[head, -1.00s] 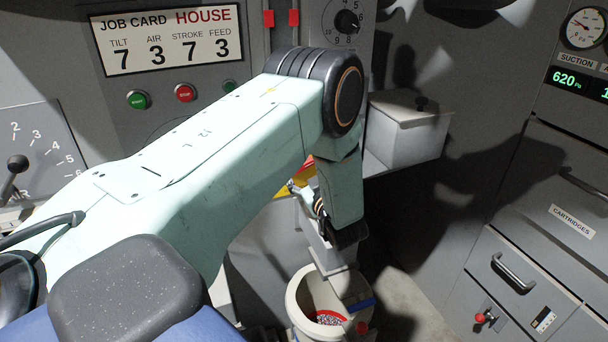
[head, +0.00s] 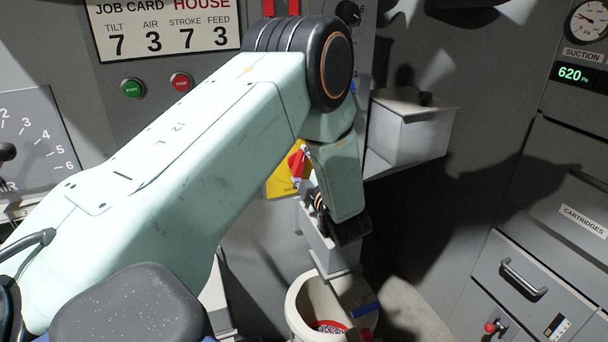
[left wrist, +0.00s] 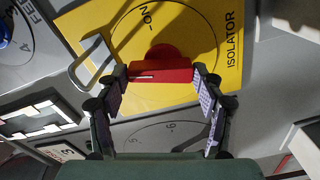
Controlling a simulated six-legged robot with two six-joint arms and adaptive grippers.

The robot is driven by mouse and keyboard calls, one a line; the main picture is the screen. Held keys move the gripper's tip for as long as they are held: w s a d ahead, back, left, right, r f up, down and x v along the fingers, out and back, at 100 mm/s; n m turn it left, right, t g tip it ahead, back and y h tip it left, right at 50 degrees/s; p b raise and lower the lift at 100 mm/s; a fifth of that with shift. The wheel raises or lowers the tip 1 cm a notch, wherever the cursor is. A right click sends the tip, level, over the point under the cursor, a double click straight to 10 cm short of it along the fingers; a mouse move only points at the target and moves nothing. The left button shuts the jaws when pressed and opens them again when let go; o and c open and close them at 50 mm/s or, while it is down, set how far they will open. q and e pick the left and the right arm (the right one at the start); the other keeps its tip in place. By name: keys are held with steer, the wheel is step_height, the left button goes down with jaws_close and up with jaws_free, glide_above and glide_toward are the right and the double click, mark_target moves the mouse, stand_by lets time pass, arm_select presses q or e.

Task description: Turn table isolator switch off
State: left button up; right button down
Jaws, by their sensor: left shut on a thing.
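The isolator switch is a red handle (left wrist: 163,70) on a yellow plate (left wrist: 215,70) lettered ISOLATOR and ON in the left wrist view. My left gripper (left wrist: 160,78) has one finger at each end of the red handle and is shut on it. A white line on the handle points to the left, away from the ON mark above. An OFF mark is not visible. In the head view the red handle (head: 297,161) and yellow plate (head: 281,184) show partly behind my left forearm, which hides most of the gripper. My right gripper is not in view.
A silver metal loop (left wrist: 91,62) stands off the plate close beside the left finger. In the head view, a white bin (head: 296,307) is below, a grey lidded box (head: 410,130) is to the right, and green (head: 132,88) and red (head: 181,82) buttons are above the arm.

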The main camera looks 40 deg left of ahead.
arm_select(q)
steer(key=shift+s+n+b, duration=0.15)
steer(key=shift+n+b, duration=1.05)
steer(key=shift+n, duration=0.6)
steer(key=shift+a, duration=0.1)
steer(key=shift+f, duration=0.1)
steer(key=o, duration=1.2)
steer(key=shift+s, duration=0.1)
steer(key=shift+c, duration=0.2)
steer(key=v, duration=1.2)
